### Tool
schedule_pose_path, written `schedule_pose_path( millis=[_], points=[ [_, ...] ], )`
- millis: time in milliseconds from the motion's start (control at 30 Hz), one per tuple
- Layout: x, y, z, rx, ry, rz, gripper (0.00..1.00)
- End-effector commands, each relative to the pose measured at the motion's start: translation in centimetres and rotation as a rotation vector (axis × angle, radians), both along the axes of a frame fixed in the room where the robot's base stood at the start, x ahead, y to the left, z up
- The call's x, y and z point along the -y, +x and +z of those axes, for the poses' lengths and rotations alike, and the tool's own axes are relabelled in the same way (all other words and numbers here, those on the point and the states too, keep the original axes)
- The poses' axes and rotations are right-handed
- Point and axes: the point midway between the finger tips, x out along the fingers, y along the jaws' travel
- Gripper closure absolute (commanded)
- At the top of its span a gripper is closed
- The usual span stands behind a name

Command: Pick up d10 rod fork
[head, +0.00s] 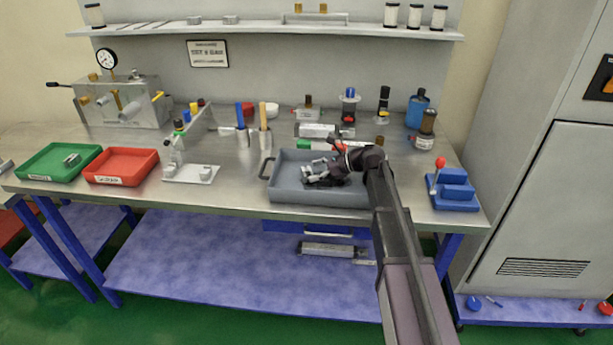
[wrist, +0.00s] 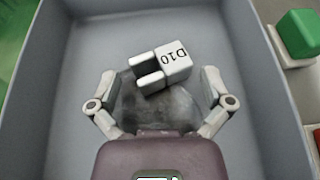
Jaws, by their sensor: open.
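The d10 rod fork (wrist: 175,62) is a small white block with two prongs and the black marking D10. It lies in a grey tray (wrist: 90,38) in the wrist view, its prongs pointing left. My gripper (wrist: 155,85) is open, its two fingers spread to the left and right of the fork, with the fork slightly ahead of the fingertips. Nothing is held. In the head view my gripper (head: 318,176) is low over the grey tray (head: 345,198) and hides most of what lies there; the fork cannot be made out clearly.
A green block (wrist: 298,34) stands outside the tray at the right in the wrist view. In the head view, a red tray (head: 121,168), a green tray (head: 58,163), cups with tools and a blue stepped block (head: 455,190) share the bench. The tray walls surround my gripper.

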Motion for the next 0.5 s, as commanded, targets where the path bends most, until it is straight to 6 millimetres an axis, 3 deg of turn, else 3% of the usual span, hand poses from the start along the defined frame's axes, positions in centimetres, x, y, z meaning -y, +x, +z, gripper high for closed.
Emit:
schedule_pose_path(
  millis=[200,500],
  points=[
    [-1.9,0.2,-0.9,-0.001,0.000,0.000,0.00],
    [-2.1,0.2,-0.9,-0.001,0.000,-0.001,0.00]
  ],
)
